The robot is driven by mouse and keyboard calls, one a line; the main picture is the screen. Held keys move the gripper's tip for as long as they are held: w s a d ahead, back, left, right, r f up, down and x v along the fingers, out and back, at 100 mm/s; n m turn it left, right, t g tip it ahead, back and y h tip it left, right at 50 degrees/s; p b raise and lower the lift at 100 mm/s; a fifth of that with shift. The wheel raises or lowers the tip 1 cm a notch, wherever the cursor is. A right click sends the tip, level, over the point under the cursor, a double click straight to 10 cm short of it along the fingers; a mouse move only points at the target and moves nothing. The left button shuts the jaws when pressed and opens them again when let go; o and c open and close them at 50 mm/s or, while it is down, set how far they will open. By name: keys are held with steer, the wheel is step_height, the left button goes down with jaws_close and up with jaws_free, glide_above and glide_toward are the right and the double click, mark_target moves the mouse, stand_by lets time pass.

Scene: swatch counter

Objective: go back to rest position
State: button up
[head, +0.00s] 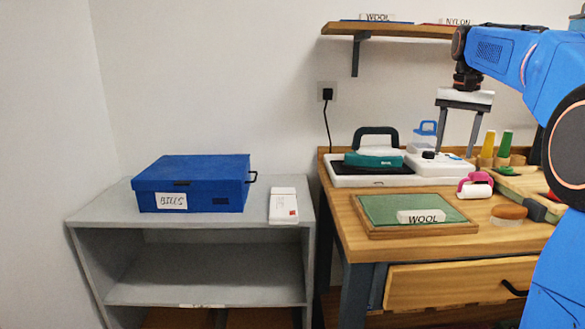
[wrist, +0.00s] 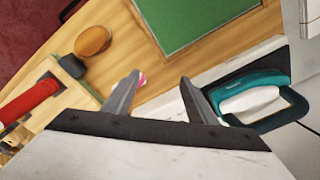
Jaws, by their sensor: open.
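My gripper (head: 459,127) is open and empty, pointing down above the back of the wooden counter (head: 350,228). Its two fingers also show apart in the wrist view (wrist: 160,82), with no object held between them. In the head view it hangs over the white base near the teal press (head: 374,160), and the fingertips overlap that base in the picture. My blue arm reaches in from the right.
A green-topped board (head: 385,211) with a WOOL block (head: 421,216) lies at the counter's front. A pink-handled roller (head: 475,186), a brown brush (head: 509,212) and upright yellow and green tools (head: 504,146) stand nearby. A shelf (head: 400,31) hangs above. A blue box (head: 192,180) sits on the grey unit.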

steer(key=s+a+f+n, duration=0.1)
steer(key=s+a+f, duration=0.1)
steer(key=s, duration=0.3)
steer(key=s+a+f+n+t, duration=0.1)
steer(key=s+a+f, duration=0.2)
steer(key=s, duration=0.3)
steer(key=s+a+f+n+t, duration=0.1)
steer(key=s+a+f, duration=0.1)
steer(key=s+a, duration=0.2)
steer(key=shift+s+a+f+n, duration=0.1)
steer(key=shift+s+f+n, duration=0.25)
steer(key=shift+s, duration=0.35)
steer(key=s+a+f+n+t, duration=0.1)
steer(key=s+a+f+n, duration=0.1)
steer(key=s+f, duration=0.7)
steer(key=s+a+f+n+t, duration=0.1)
steer(key=s+a+f+n, duration=0.1)
steer(key=s+f, duration=0.7)
steer(key=shift+s+a+f, duration=0.4)
steer(key=shift+a+f, duration=0.3)
steer(key=shift+f, duration=0.25)
